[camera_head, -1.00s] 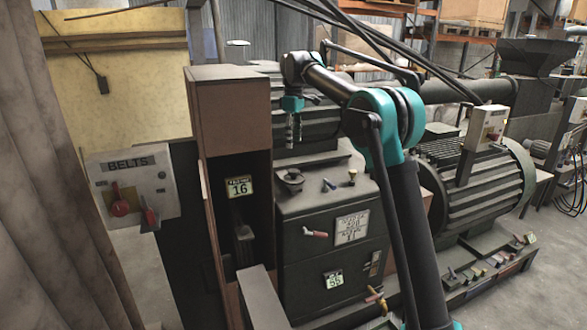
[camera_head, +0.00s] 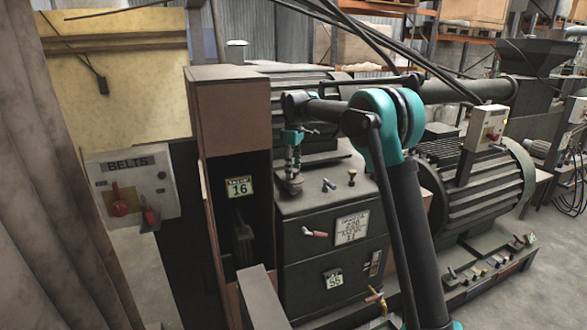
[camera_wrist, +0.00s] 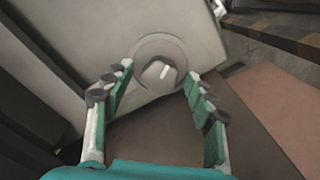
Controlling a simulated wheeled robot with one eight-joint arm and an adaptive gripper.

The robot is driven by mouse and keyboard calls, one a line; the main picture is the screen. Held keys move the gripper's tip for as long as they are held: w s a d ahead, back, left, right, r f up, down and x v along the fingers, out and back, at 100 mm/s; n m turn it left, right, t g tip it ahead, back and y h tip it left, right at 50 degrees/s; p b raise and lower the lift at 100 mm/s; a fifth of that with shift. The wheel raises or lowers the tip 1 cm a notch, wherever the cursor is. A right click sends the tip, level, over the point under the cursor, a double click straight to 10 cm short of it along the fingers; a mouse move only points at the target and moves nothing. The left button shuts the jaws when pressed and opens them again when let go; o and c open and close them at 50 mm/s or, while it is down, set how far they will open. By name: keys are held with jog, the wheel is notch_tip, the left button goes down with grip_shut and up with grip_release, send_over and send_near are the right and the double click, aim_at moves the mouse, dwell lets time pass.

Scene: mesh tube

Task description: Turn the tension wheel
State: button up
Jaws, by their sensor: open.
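The tension wheel (camera_head: 290,187) is a small dark round wheel on top of the dark green machine cabinet, near its left back corner. In the head view my gripper (camera_head: 293,165) points down right above it, and its fingers partly hide the wheel. In the wrist view the wheel (camera_wrist: 145,52) is a grey disc with a raised hub carrying a pale mark. My gripper (camera_wrist: 157,78) is open, with its two fingers apart and the hub showing just beyond and between the tips. Whether the fingers touch the wheel cannot be told.
A tall brown box column (camera_head: 230,105) stands close left of my gripper. Two small levers (camera_head: 329,184) stick up right of the wheel, and a red-handled lever (camera_head: 314,232) is on the cabinet front. A BELTS switch panel (camera_head: 130,185) is at left.

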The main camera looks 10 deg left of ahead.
jog(key=shift+c, duration=0.5)
jog(key=c, duration=1.1)
jog(key=shift+o, duration=0.2)
